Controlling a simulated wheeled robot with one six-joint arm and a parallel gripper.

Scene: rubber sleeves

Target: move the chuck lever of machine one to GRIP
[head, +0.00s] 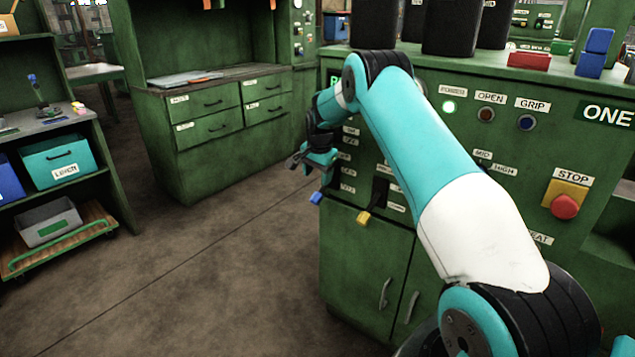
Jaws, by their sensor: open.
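Machine one (590,140), a green cabinet with a ONE sign, fills the right side of the head view. Two levers stick out of its front: one with a blue knob (316,198) and one with a yellow knob (363,217). The small labels beside them are too blurred or covered to tell which is the chuck lever. My gripper (297,164) is open and appears empty, above and slightly left of the blue knob, apart from it in the picture. The OPEN lamp (486,114) looks dark reddish and the GRIP lamp (526,123) dark blue.
A red STOP button (565,206) sits at right. Dark cylinders (450,28) and red and blue blocks (595,52) stand on top. A drawer cabinet (215,120) and a shelf with bins (60,155) stand left. The floor between is clear.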

